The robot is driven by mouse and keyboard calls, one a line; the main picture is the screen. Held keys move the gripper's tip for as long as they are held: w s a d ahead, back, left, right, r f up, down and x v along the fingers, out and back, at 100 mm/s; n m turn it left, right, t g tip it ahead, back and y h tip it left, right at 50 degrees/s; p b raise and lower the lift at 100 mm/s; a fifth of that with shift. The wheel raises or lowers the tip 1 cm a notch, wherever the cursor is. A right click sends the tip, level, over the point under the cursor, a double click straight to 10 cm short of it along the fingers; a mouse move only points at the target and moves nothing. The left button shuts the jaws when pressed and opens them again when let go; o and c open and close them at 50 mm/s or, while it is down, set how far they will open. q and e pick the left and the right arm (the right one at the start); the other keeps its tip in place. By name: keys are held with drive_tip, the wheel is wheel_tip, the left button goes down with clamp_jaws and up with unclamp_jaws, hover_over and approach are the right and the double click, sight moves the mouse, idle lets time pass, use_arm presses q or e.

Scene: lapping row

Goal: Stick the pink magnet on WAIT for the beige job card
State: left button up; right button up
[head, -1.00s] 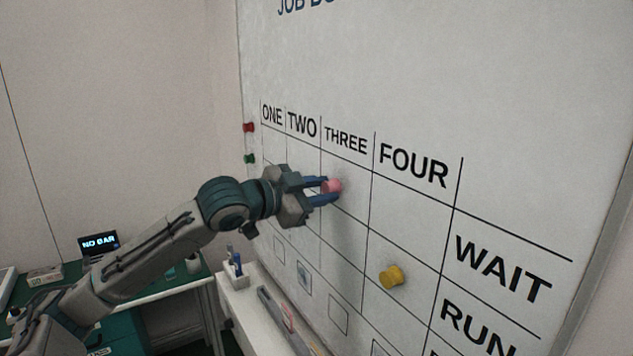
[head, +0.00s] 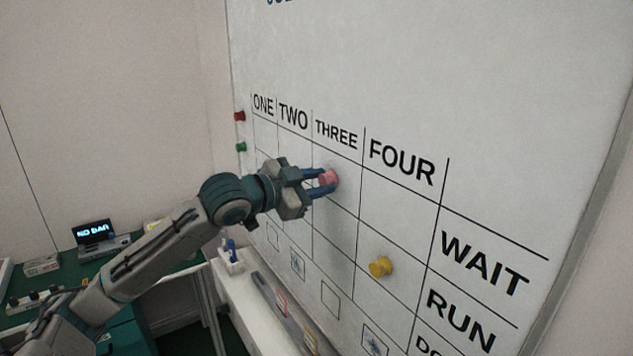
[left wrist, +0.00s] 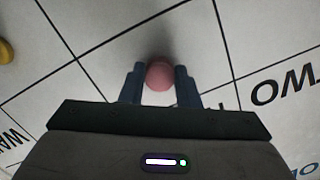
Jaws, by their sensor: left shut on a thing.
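The pink magnet (head: 328,178) is held between the fingers of my left gripper (head: 321,183), which is shut on it. It is in front of the THREE column, in the top row, level with WAIT (head: 485,264). The left wrist view shows the magnet (left wrist: 159,75) between the two dark blue fingers (left wrist: 159,84), very near the white board (head: 440,90); I cannot tell if it touches. Small square cards or marks (head: 330,300) line the lower part of the columns; I cannot make out a beige one. My right gripper is not in view.
A yellow magnet (head: 380,266) is on the board under FOUR, in the RUN row. A red magnet (head: 239,116) and a green magnet (head: 241,147) are at the board's left edge. A white ledge (head: 225,275) with a pen holder runs below. A green bench (head: 150,262) stands at left.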

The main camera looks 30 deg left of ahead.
use_arm(q)
drive_tip(key=o, duration=1)
drive_tip(key=shift+d, duration=0.1)
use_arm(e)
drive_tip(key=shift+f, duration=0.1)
use_arm(q)
drive_tip(key=shift+s+a+f+b, duration=0.1)
drive_tip(key=shift+s+a+b, duration=0.3)
drive_tip(key=shift+b, duration=0.3)
drive_tip(key=shift+s+a+b, duration=0.1)
drive_tip(key=shift+s+b, duration=0.65)
drive_tip(key=shift+b, duration=0.05)
use_arm(e)
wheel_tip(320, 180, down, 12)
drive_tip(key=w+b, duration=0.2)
drive_tip(key=b, duration=0.8)
use_arm(q)
drive_tip(key=b+v, duration=0.8)
drive_tip(key=shift+s+r, duration=0.15)
drive_tip(key=shift+r, duration=0.15)
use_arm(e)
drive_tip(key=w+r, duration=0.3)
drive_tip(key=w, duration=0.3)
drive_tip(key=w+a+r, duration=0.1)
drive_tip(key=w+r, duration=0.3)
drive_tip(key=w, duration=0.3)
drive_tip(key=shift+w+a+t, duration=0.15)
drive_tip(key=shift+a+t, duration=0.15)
